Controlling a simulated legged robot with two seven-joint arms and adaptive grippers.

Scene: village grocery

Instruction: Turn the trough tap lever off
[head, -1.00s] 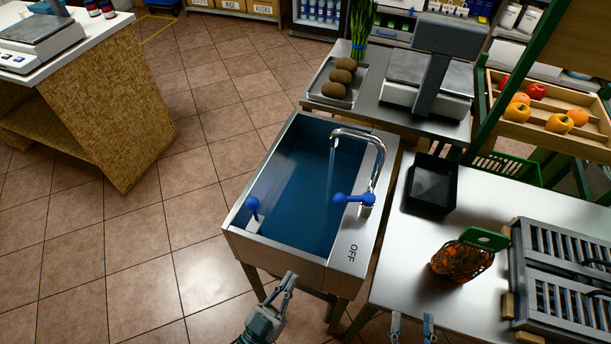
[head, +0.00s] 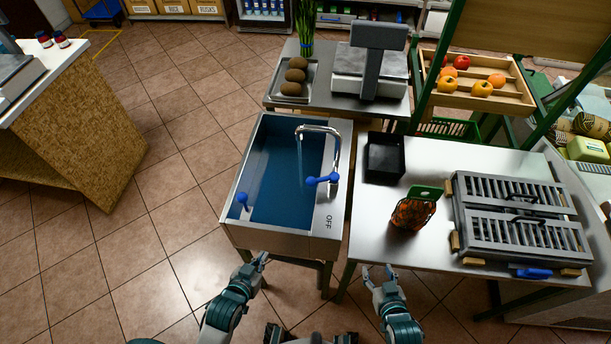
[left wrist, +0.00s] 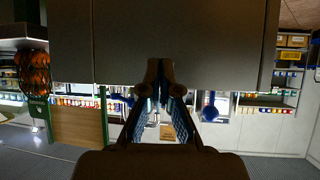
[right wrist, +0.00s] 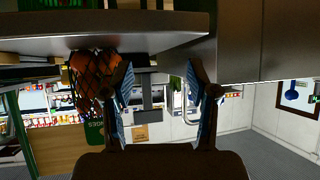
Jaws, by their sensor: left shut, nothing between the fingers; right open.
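The trough (head: 262,238) is a steel basin of blue-looking water. Its curved chrome tap (head: 335,150) stands on the right rim, with a blue lever (head: 322,180) pointing left. A thin water stream (head: 299,160) falls from the spout. The word OFF (head: 328,222) is printed on the rim in front of the tap. A second blue knob (head: 242,199) stands on the left rim. My left gripper (head: 262,260) is shut and empty at the trough's front wall, below the rim. My right gripper (head: 376,272) is open and empty before the table's front edge.
On the steel table (head: 400,242) to the right are a black tray (head: 384,160), a net of orange produce (head: 410,214) and a grey slatted rack (head: 520,225). Behind the trough is a counter with a scale (head: 370,75). Open tiled floor (head: 180,240) lies left of the trough.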

